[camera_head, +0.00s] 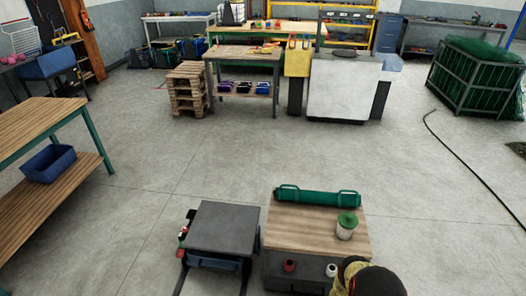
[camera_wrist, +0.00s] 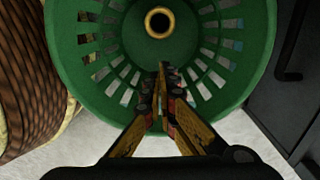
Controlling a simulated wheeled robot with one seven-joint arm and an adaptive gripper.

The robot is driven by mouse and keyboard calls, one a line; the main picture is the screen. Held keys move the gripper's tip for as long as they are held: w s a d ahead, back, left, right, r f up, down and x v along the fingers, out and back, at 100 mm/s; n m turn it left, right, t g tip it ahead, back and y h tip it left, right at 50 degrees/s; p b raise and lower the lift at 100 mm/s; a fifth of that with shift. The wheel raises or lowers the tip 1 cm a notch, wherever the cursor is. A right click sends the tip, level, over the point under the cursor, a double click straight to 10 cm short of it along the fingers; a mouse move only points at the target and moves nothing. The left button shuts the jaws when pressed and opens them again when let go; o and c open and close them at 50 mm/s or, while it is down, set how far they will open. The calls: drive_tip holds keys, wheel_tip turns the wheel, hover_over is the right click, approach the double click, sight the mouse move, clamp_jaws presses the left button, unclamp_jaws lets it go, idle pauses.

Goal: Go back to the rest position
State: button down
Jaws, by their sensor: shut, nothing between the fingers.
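My gripper (camera_wrist: 163,70) is in the wrist view with its two fingers together and nothing between them. It points into or over a green slotted basket (camera_wrist: 75,62). A brass-coloured ring (camera_wrist: 147,22) shows at the basket's closed bottom, beyond the fingertips. The ring is apart from the fingers in the picture; how deep the fingertips reach is hard to tell. In the head view the gripper cannot be made out; a dark rounded shape at the bottom edge hides part of what lies there.
A brown coil of rope or twine (camera_wrist: 32,80) stands left of the basket, and a dark cabinet (camera_wrist: 285,115) stands right. A wood-topped bench (camera_head: 310,225) carries a green roll (camera_head: 318,197) and a green-lidded pot (camera_head: 347,226). The middle floor (camera_head: 230,155) is clear.

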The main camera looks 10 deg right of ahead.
drive_tip(key=s+a+n+g+y, duration=0.2)
drive_tip(key=s+a+n, duration=0.1)
drive_tip(key=s+a, duration=0.3)
wheel_tip(320, 180, up, 8)
drive_tip(key=a+n+y, duration=0.2)
drive_tip(key=a+n, duration=0.1)
drive_tip(key=w+r+n, duration=0.3)
drive_tip(key=r, duration=1.1)
drive_tip(key=w+r+n+g+h, duration=0.1)
drive_tip(key=w+r+n, duration=0.2)
drive_tip(key=r, duration=1)
drive_tip(key=w+r+n, duration=0.3)
drive_tip(key=r, duration=1.1)
drive_tip(key=s+a+r+n+t+h, duration=0.1)
drive_tip(key=s+a+r+n+t, duration=0.1)
drive_tip(key=r, duration=1.2)
drive_tip(key=s+a+r+n+t+h, duration=0.1)
drive_tip(key=s+r, duration=0.5)
drive_tip(key=r, duration=0.7)
drive_tip(key=s+a+r+n+t+h, duration=0.1)
drive_tip(key=s+a+r+n+t, duration=0.2)
drive_tip(key=r, duration=1.1)
drive_tip(key=s+a+t, duration=0.1)
drive_tip(key=a+t, duration=0.1)
drive_tip(key=shift+a+r+n+t, duration=0.25)
drive_tip(key=shift+r+n+t, duration=0.05)
